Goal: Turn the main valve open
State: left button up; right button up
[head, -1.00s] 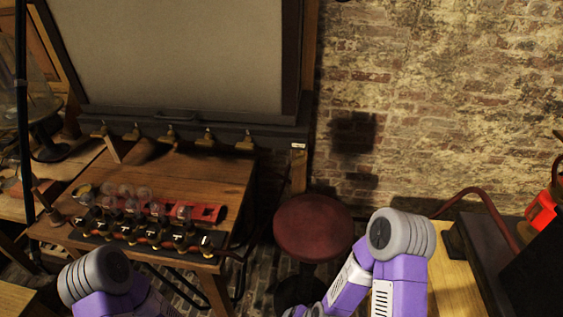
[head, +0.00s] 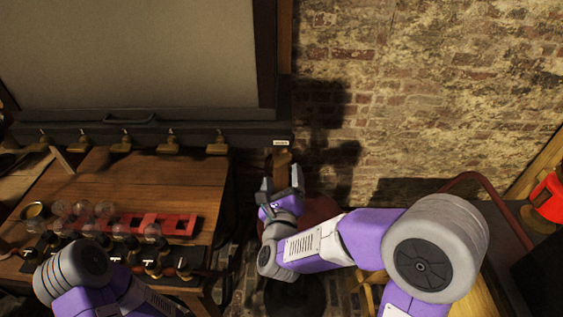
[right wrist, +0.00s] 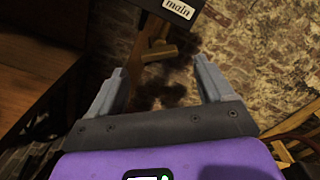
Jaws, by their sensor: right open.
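The main valve (head: 281,161) is a dull brass fitting under a small white label at the right end of the dark cabinet ledge. In the right wrist view, the label reads "main" and the valve's brass lever (right wrist: 160,53) lies crosswise, slightly tilted, beyond the fingers. My right gripper (head: 282,184) is open and empty, with its fingers pointing up just below the valve. The valve appears between the fingertips but farther off, apart from them. My left arm shows at the lower left; its gripper is not seen.
Several similar brass valves (head: 169,143) line the ledge to the left. Below stands a wooden table (head: 190,178) with glass jars and a red rack (head: 178,224). A red stool (head: 318,209) is behind my right gripper. The brick wall (head: 420,100) is right.

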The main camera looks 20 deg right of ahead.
aim_at(282, 163)
jog(key=x, duration=0.5)
jog(key=shift+w+d, duration=0.1)
jog(key=shift+w, duration=0.25)
jog(key=c, duration=1)
jog(key=shift+c, duration=0.2)
